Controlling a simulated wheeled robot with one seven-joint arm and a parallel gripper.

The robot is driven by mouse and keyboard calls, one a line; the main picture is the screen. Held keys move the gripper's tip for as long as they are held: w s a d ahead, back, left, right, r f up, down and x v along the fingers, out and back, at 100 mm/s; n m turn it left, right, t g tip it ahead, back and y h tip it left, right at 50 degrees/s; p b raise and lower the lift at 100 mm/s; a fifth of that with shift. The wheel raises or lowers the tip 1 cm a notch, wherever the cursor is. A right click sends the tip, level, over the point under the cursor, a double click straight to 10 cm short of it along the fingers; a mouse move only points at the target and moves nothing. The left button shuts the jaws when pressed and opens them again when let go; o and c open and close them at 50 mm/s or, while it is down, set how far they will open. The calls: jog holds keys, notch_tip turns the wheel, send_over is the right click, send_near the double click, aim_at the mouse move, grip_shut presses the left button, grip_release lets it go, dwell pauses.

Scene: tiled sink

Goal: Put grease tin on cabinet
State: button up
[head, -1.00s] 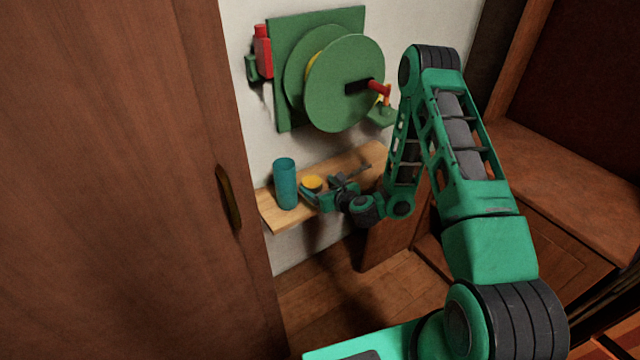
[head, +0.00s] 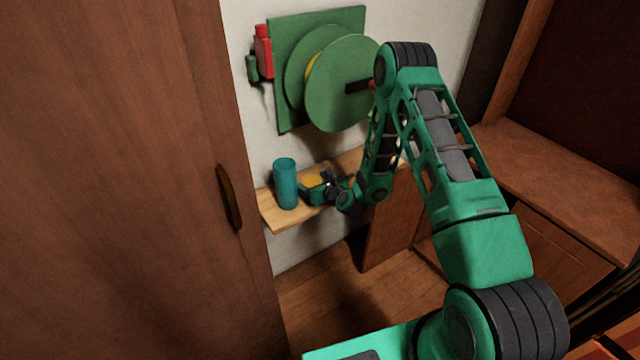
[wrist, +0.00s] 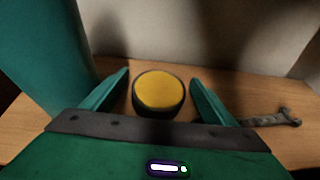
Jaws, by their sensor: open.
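The grease tin (wrist: 159,92) is a short round tin with a yellow top and dark sides. It stands on a wooden shelf (wrist: 65,132). In the head view the tin (head: 313,180) is partly hidden by my gripper (head: 318,190). In the wrist view my gripper (wrist: 160,95) is open, with one finger on each side of the tin. A small gap shows between each finger and the tin. I cannot tell which surface is the cabinet: a brown wooden cabinet front (head: 110,180) fills the left, and a low wooden unit (head: 560,185) stands at the right.
A teal cylinder (head: 286,185) stands on the shelf just left of my gripper. A wrench (wrist: 270,118) lies on the shelf to the right. A green reel (head: 345,85) and a red bottle (head: 263,50) are on the wall above. The low unit's top looks clear.

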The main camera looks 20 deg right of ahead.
jog(key=c, duration=1.5)
jog(key=shift+r, duration=0.1)
